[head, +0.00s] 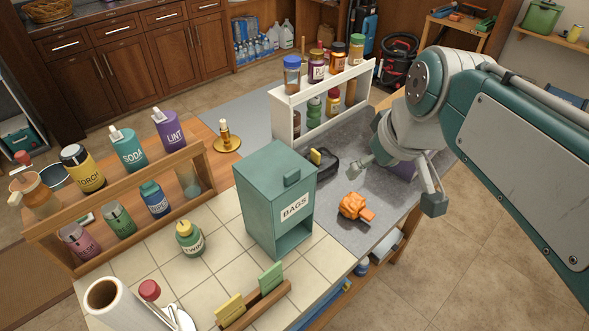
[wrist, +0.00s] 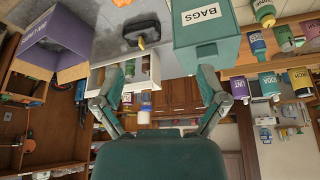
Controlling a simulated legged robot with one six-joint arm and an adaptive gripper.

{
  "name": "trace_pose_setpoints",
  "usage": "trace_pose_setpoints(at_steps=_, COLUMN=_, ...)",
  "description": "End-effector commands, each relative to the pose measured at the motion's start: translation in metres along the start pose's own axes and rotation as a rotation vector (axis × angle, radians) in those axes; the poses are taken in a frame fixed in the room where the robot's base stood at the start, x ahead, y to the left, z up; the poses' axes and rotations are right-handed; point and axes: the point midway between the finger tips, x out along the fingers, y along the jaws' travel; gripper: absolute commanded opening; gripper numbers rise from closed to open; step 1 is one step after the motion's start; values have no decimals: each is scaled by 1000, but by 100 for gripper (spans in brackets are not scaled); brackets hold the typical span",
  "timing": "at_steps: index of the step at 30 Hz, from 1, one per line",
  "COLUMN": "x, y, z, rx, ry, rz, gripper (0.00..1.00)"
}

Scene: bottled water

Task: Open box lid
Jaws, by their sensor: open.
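The teal box (head: 266,205) labelled BAGS stands upright on the tiled counter in the head view. Its flat lid (head: 275,172) is shut and carries a small raised handle (head: 292,178). The front has an opening near its bottom. My gripper (head: 397,187) is open and empty, to the right of the box and apart from it. In the wrist view, the scene is inverted; the BAGS box (wrist: 205,40) shows at the top, beyond the right finger of my gripper (wrist: 162,95). A purple box (wrist: 62,45) shows at upper left there.
A white rack (head: 283,122) with several jars stands behind the box. A wooden rack (head: 130,205) with several bottles is at left. A black pouch (head: 326,163) and an orange object (head: 353,207) lie right of the box on the grey mat (head: 345,235).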

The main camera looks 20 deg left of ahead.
Motion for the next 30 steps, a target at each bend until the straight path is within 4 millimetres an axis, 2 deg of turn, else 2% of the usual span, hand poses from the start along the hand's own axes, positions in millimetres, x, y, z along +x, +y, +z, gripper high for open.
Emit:
trace_pose_setpoints(at_steps=1, x=8, y=-17, z=-23, rx=-78, ry=-8, rz=-38, gripper=91)
trace_pose_setpoints(at_steps=3, x=15, y=-36, z=-45, rx=-166, ry=-13, rz=-78, gripper=91)
trace_pose_setpoints(at_steps=6, x=23, y=-57, z=-66, rx=-254, ry=-16, rz=-117, gripper=91)
trace_pose_setpoints(at_steps=9, x=26, y=-68, z=-76, rx=-297, ry=-16, rz=-137, gripper=91)
trace_pose_setpoints(at_steps=14, x=37, y=-70, z=-77, rx=-306, ry=-16, rz=-143, gripper=91)
trace_pose_setpoints(at_steps=24, x=99, y=-80, z=-74, rx=-305, ry=-20, rz=-141, gripper=91)
trace_pose_setpoints(at_steps=30, x=125, y=-83, z=-74, rx=-304, ry=-17, rz=-139, gripper=91)
